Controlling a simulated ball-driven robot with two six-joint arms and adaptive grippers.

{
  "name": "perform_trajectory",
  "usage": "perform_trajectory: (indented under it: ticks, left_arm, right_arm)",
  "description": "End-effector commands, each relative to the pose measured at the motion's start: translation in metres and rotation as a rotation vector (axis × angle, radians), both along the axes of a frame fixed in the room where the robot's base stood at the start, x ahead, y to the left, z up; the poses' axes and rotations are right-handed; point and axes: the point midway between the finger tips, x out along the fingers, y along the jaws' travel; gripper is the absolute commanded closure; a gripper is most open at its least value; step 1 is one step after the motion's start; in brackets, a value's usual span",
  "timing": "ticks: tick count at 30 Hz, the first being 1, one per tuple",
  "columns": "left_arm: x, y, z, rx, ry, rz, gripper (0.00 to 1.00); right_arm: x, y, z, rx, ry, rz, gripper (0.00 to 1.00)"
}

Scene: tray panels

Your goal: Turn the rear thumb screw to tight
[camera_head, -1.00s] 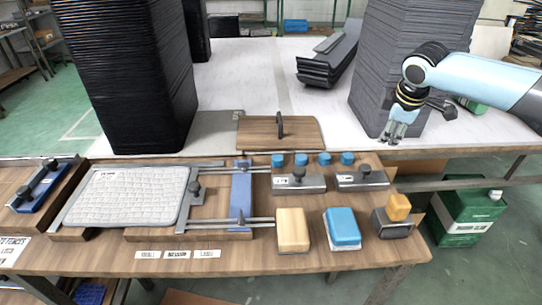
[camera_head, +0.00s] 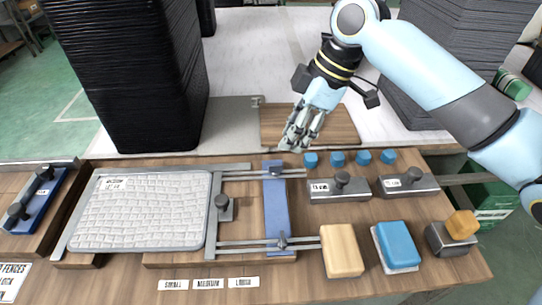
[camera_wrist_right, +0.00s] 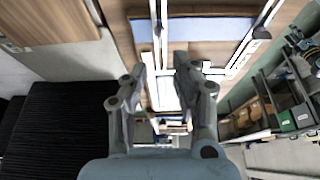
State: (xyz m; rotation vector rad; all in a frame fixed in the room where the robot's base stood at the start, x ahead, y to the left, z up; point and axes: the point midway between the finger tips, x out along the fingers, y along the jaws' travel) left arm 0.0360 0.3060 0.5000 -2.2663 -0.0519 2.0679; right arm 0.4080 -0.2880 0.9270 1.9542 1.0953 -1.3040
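A blue fence bar (camera_head: 277,212) lies across two metal rails on the wooden panel, right of a white textured pad (camera_head: 145,208). The rear thumb screw (camera_head: 276,171) is a small dark piece at the bar's rear end, on the rear rail. A front thumb screw (camera_head: 282,241) stands at the bar's front end. My right gripper (camera_head: 294,149) is in the air by the rear end of the bar, apart from the screw. In the right wrist view its two fingers (camera_wrist_right: 160,70) are spread and empty. Whether the rear screw is tight cannot be told. My left gripper is out of view.
A wooden board (camera_head: 345,128) lies behind the panel, partly covered by the gripper. Blue knobs (camera_head: 337,158) and two grey blocks with knobs (camera_head: 339,188) stand to the right. A tall black stack (camera_head: 130,80) rises at back left. A dark knob (camera_head: 222,203) stands beside the pad.

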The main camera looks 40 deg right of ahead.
Motion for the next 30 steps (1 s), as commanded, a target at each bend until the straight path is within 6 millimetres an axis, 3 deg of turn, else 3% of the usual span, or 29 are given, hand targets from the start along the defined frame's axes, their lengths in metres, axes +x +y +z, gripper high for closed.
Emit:
perform_trajectory:
  ticks: [1, 5, 8, 12, 17, 24, 30]
  left_arm:
    - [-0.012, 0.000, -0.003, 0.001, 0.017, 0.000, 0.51]
    - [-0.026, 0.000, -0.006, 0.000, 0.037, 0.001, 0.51]
    - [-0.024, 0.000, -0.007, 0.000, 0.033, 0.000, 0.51]
    - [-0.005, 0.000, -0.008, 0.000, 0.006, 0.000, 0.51]
    - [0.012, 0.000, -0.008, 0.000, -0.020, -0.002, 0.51]
    - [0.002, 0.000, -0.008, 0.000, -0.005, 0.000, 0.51]
    - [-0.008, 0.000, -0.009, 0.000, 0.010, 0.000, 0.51]
  right_arm:
    - [0.002, 0.005, -0.011, 0.006, 0.002, -0.001, 0.72]
    - [0.007, 0.014, -0.036, 0.005, 0.002, -0.003, 0.72]
    - [0.011, 0.019, -0.053, 0.004, 0.003, -0.003, 0.72]
    - [0.015, 0.025, -0.070, 0.002, 0.002, -0.002, 0.72]
    - [0.017, 0.027, -0.078, 0.000, 0.000, -0.001, 0.72]
    - [0.017, 0.027, -0.078, -0.001, 0.000, 0.000, 0.72]
    - [0.017, 0.027, -0.078, -0.001, 0.000, -0.001, 0.97]
